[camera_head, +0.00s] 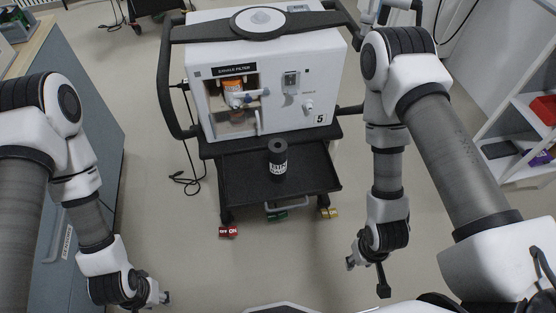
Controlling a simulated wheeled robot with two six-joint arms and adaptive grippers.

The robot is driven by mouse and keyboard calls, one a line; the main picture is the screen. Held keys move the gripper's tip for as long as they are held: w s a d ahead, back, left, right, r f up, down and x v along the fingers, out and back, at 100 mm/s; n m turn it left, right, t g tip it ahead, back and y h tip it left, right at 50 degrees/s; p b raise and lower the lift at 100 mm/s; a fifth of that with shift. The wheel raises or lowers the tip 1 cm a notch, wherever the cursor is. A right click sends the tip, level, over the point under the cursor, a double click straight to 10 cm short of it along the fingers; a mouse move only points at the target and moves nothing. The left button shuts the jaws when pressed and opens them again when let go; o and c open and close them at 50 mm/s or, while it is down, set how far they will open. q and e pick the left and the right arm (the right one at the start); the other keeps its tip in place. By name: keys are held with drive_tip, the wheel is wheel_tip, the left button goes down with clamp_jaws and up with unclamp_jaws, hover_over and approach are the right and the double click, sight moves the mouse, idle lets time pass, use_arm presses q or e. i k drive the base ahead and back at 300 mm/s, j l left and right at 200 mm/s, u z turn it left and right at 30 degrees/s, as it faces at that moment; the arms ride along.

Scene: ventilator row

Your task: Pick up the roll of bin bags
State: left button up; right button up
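The roll of bin bags (277,159) is a black cylinder with a white printed label. It stands upright on the black pull-out shelf (236,180) of the cart, below the white ventilator machine. My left gripper (163,298) is low at the lower left, well apart from the roll. My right gripper (366,281) is low to the right of the cart, also apart from the roll. Both grippers are small in the picture. I see nothing held in the right one, and the finger gap of the left one is unclear.
The white machine (316,75) sits on the cart, with black side handles and a cable at its left. A grey cabinet (95,110) is at the left, and white shelving (520,120) at the right. Open floor lies in front of the cart.

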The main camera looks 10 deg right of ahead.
sight(277, 148)
drive_tip(key=k+l+z, duration=0.15)
drive_tip(key=z, duration=0.2)
drive_tip(key=k+l+z, duration=0.1)
drive_tip(key=l+z, duration=0.25)
drive_tip(key=k+l+z, duration=0.1)
drive_tip(key=z, duration=0.25)
drive_tip(key=l, duration=0.1)
